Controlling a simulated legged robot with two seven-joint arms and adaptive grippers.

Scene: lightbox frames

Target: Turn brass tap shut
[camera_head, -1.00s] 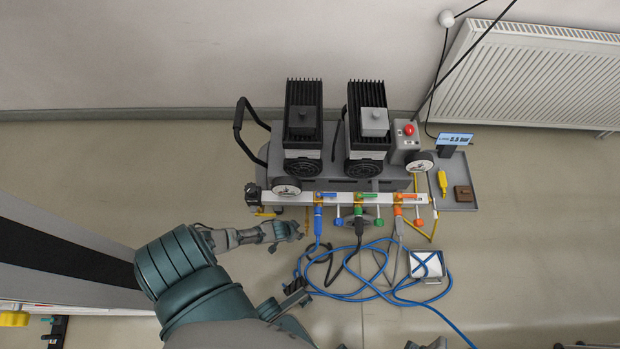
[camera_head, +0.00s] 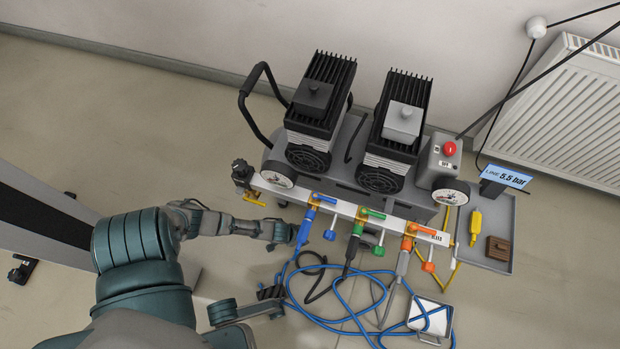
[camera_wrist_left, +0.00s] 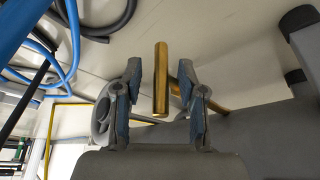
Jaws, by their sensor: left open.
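In the left wrist view a brass tap (camera_wrist_left: 161,78) shows as an upright brass bar between my open left gripper fingers (camera_wrist_left: 161,95). Another brass piece shows behind the right finger, beside a grey cylinder. I see a gap on both sides of the bar, and cannot tell its exact depth from the fingers. In the head view my left gripper (camera_head: 289,233) is low, left of the blue-handled valve (camera_head: 322,198). I cannot clearly make out the brass tap in that view.
The manifold bar (camera_head: 345,208) also carries green (camera_head: 373,213) and orange (camera_head: 421,229) valves. Two black finned motors stand behind it. Blue hose (camera_head: 345,318) loops over the floor at the front. A display (camera_head: 506,177) reads 5.5 bar.

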